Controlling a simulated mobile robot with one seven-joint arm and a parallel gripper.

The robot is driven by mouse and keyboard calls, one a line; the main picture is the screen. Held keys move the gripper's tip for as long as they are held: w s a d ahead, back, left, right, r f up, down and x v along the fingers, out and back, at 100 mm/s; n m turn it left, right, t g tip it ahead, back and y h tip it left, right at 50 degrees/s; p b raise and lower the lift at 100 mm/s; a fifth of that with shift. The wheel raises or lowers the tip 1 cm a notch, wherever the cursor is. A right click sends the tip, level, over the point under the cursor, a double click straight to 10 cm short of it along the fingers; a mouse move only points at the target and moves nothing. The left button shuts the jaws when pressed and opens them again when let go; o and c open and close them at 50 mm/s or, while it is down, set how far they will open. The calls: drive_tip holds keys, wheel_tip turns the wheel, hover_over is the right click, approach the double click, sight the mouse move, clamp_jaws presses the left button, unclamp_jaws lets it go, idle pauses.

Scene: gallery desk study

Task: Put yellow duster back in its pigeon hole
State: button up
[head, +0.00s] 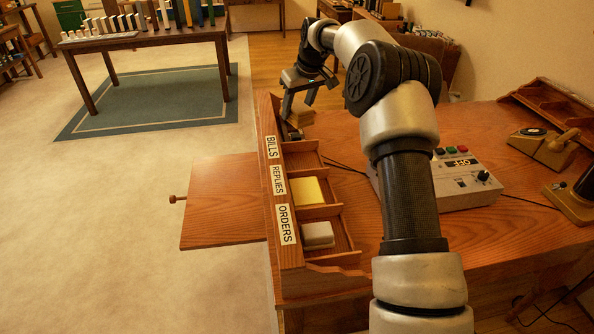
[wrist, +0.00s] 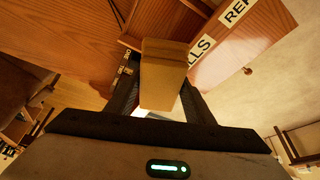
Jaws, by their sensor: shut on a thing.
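A yellow block-shaped thing (head: 310,191), which looks like the yellow duster, lies in the pigeon hole labelled REPLIES (head: 279,180). My gripper (head: 300,104) is shut on a tan block (head: 301,118), which also shows between the fingers in the wrist view (wrist: 162,80). The block is at the far end of the pigeon-hole rack (head: 289,253), by the BILLS label (head: 271,147); I cannot tell whether it touches the rack. The BILLS compartment (head: 299,159) looks empty where visible. A whitish block (head: 318,235) lies in the ORDERS compartment.
A grey box with coloured buttons (head: 462,178) stands on the desk (head: 390,285) right of the rack. A brown desk device (head: 545,147) and another rack (head: 553,103) are farther right. A wooden flap (head: 222,200) juts out left of the rack.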

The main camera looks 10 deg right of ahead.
wheel_tip(320, 180, down, 18)
drive_tip(key=shift+w+r+b, duration=0.1)
drive_tip(key=shift+w+b, duration=0.05)
drive_tip(key=shift+b, duration=0.8)
drive_tip(key=shift+f, duration=0.3)
drive_tip(key=o, duration=0.7)
drive_tip(key=shift+o, duration=0.2)
drive_tip(key=shift+r, duration=0.15)
